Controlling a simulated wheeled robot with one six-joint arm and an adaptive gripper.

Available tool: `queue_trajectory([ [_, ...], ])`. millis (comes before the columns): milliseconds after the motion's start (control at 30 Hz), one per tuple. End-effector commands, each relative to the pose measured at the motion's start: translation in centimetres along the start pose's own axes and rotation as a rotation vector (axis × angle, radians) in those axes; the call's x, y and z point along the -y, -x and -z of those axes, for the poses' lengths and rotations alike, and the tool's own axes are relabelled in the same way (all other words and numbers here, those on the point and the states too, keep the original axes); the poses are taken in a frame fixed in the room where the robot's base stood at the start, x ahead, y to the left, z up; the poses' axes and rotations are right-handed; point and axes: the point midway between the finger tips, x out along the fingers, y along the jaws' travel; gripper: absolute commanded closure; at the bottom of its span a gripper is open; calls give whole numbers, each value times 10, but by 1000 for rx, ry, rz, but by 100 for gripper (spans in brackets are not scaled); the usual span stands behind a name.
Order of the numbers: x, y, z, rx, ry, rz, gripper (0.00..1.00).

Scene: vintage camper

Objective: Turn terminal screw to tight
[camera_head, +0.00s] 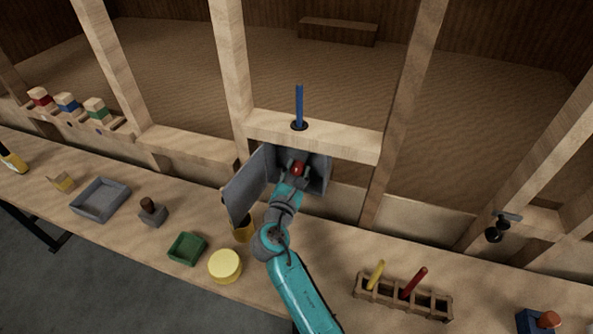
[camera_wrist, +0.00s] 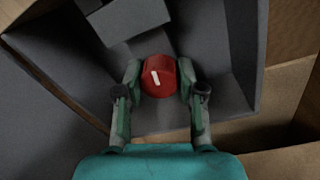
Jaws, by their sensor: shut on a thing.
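The terminal screw shows as a red round knob with a white pointer mark (camera_wrist: 158,76) in the wrist view. The mark leans slightly off upright, its top to the left. In the head view the red knob (camera_head: 297,168) sits inside an open grey box (camera_head: 318,174) on the wooden frame. My gripper (camera_wrist: 159,82) is shut on the knob, one finger on each side. In the head view my gripper (camera_head: 293,174) reaches into the box. The knob's base is hidden.
The box's grey door (camera_head: 246,186) stands open to the left of my arm. A blue rod (camera_head: 299,105) rises from the crossbeam above. The workbench holds a grey tray (camera_head: 100,200), a green tray (camera_head: 187,248), a yellow round tin (camera_head: 225,266) and a wooden rack (camera_head: 385,290).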

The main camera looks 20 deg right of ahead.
Motion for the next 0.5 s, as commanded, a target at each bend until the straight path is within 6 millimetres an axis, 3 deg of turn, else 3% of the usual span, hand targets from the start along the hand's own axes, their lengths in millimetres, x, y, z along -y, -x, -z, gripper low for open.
queue_trajectory([
  [500,0,0,0,22,-477,-5,96],
])
